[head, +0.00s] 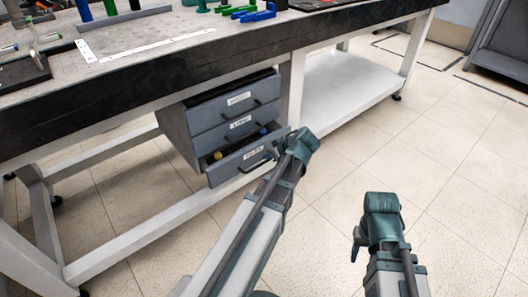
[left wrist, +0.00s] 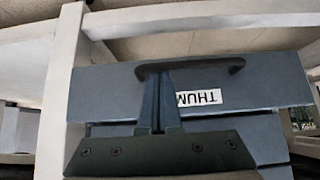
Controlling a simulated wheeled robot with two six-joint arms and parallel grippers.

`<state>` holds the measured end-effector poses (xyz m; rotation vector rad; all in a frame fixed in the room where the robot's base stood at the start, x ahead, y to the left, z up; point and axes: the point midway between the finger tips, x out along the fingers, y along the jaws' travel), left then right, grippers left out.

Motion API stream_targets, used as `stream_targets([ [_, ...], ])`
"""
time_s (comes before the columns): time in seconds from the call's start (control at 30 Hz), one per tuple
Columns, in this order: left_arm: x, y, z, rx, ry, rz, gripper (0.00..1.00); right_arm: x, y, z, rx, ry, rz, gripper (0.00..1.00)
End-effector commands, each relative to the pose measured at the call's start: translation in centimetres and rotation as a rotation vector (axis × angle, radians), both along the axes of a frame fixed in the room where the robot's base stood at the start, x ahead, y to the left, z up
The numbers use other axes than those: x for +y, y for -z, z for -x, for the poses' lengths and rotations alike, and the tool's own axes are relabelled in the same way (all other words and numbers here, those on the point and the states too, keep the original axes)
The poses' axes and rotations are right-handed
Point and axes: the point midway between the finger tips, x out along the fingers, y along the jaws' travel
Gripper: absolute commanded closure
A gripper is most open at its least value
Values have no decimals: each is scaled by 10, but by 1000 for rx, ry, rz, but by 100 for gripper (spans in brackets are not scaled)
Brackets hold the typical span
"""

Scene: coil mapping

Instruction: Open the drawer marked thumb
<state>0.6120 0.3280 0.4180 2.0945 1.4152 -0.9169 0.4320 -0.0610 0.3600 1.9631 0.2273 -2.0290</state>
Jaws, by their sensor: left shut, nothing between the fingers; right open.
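A grey drawer unit (head: 172,132) with three labelled drawers hangs under the workbench. The bottom drawer (head: 230,164) stands partly out, with a yellow item (head: 216,156) and a blue item (head: 263,131) showing inside. In the left wrist view its label (left wrist: 199,97) is upside down and reads "THUM", the rest hidden behind a finger. My left gripper (left wrist: 157,78) is shut, with its fingertips at the dark handle (left wrist: 215,64); whether they are hooked behind it is hard to tell. In the head view my left gripper (head: 270,155) is at that drawer's front. My right gripper (head: 357,243) is open, apart from the drawers.
The workbench (head: 150,70) has a dark front edge above the drawers and holds green and blue parts (head: 240,12). Its white lower shelf (head: 345,85) is bare to the right of the drawers. White legs and beams flank the unit. Tiled floor (head: 450,150) is clear at right.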

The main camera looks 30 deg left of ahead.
Motion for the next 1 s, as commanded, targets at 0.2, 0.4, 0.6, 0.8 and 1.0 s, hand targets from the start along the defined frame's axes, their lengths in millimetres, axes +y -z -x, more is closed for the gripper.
stream_targets([
  [0.2,-52,0,23,0,5,0,100,0,0,0,0,0,0,50],
  [0.4,-93,0,40,0,4,1,100,0,0,0,0,0,0,50],
  [0.6,-122,0,51,0,3,1,100,0,0,0,0,0,0,50],
  [0.8,-137,0,57,1,1,0,100,0,0,0,0,0,0,50],
  [1.0,-142,0,59,-1,-1,0,100,0,0,0,0,0,0,50],
])
